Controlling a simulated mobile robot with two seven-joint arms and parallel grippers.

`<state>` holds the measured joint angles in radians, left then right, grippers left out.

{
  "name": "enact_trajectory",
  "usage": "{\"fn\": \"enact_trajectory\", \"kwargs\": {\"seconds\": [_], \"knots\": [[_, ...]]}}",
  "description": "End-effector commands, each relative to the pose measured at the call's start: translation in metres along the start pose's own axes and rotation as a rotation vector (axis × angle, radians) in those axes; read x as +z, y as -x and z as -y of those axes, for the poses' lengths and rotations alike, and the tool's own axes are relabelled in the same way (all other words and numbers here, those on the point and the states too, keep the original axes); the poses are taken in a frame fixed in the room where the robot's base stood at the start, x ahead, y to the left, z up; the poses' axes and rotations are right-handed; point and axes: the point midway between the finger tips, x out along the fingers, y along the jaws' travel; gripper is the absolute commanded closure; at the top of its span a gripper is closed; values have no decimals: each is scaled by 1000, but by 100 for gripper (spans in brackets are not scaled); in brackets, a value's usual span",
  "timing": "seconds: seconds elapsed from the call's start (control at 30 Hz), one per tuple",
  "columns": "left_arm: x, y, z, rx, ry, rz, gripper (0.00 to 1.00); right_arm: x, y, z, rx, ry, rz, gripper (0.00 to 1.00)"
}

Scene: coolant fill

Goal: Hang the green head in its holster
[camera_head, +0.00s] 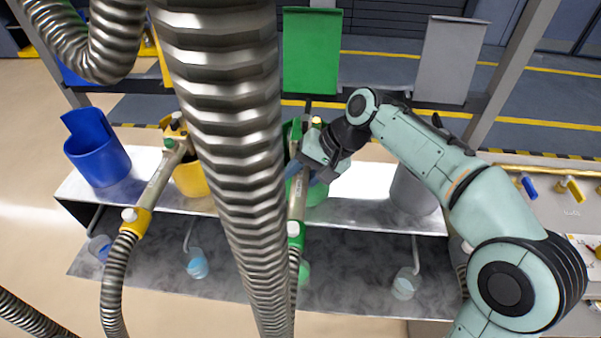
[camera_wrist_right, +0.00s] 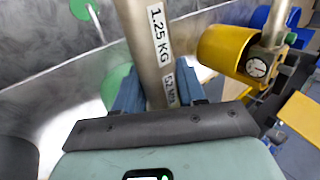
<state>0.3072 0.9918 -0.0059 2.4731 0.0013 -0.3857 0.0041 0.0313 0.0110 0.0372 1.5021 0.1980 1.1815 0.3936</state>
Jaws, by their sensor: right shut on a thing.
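The green head (camera_head: 297,207) is a steel tube with a green collar at its lower end, where its hose joins. My right gripper (camera_head: 300,172) is shut on its tube. In the right wrist view the labelled tube (camera_wrist_right: 152,45) stands between the blue fingers of my right gripper (camera_wrist_right: 158,98). The green holster (camera_head: 318,192) is a cup on the shelf, right behind the tube and partly hidden by it and the gripper. I cannot tell whether the head's upper end is inside or just above the cup. My left gripper is out of view.
A thick metal hose (camera_head: 225,120) crosses the front and hides part of the shelf. The yellow head (camera_head: 160,185) hangs at the yellow holster (camera_head: 190,178). A blue holster (camera_head: 98,155) stands left, a grey one (camera_head: 412,190) right. A green panel (camera_head: 311,50) stands behind.

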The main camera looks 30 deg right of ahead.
Motion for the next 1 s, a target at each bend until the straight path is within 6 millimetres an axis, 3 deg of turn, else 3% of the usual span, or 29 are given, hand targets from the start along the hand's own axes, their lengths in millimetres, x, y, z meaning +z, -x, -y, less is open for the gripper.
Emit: {"fn": "enact_trajectory", "kwargs": {"seconds": [0.53, 0.57, 0.63, 1.0], "knots": [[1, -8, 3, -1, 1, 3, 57, 0, -10, -7, 0, -1, 0, 100], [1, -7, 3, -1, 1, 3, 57, 0, -10, -6, 0, -1, 0, 50], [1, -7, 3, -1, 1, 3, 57, 0, -9, -6, 0, 0, 0, 30], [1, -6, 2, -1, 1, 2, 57, 0, -6, -8, 4, -3, 3, 30]]}}
